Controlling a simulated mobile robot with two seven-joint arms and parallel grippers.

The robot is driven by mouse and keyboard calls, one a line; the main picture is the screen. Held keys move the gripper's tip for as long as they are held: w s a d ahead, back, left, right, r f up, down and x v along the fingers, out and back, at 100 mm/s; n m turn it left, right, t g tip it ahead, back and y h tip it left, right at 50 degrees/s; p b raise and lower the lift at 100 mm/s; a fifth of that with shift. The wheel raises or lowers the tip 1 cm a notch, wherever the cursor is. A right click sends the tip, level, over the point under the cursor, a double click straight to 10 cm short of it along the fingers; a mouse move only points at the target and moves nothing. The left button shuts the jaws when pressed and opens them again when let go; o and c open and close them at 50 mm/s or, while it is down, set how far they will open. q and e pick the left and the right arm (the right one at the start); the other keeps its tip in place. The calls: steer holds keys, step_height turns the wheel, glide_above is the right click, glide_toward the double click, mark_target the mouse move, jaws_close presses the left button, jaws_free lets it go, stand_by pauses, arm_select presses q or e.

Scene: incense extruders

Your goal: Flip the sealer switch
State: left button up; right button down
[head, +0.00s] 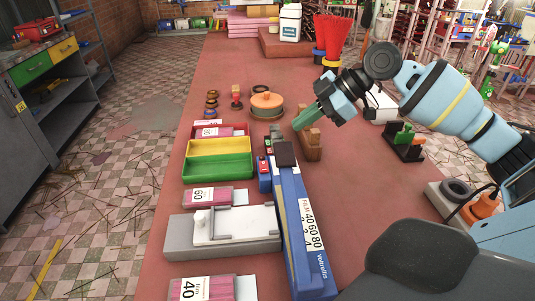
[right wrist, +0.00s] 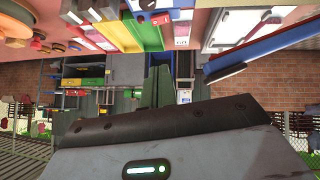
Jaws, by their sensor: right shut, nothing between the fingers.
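The sealer (head: 304,240) is a long blue bar-shaped device on the red-brown table, with a white label reading "FILM 40 60 80" and a dark block at its far end. A small blue box with red parts, seemingly its switch (head: 265,166), is at its far left side. In the right wrist view, a blue arm (right wrist: 270,48) and a small red part (right wrist: 161,19) show near the top. My right gripper (head: 301,121) has green fingers, shut and empty, above and beyond the sealer's far end. The fingers also show in the right wrist view (right wrist: 158,86). My left gripper is out of view.
Yellow (head: 220,147) and green (head: 217,168) trays are left of the switch. A wooden block stand (head: 311,148) is right of it, under my right gripper. A grey-white fixture (head: 222,232) lies left of the sealer. An orange-lidded round pot (head: 267,101) stands behind.

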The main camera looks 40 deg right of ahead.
steer(key=shift+s, duration=0.1)
steer(key=shift+a, duration=0.1)
glide_above(264, 167)
steer(key=s+d, duration=0.1)
steer(key=d, duration=0.1)
steer(key=f, duration=0.6)
steer(key=shift+s+a+f+p, duration=0.1)
steer(key=shift+a+f+p, duration=0.15)
steer(key=shift+p, duration=0.1)
steer(key=f, duration=0.3)
steer(key=shift+w+f, duration=0.15)
steer(key=shift+w, duration=0.2)
steer(key=shift+d+f, duration=0.1)
steer(key=shift+f, duration=0.35)
steer(key=shift+w+f, duration=0.1)
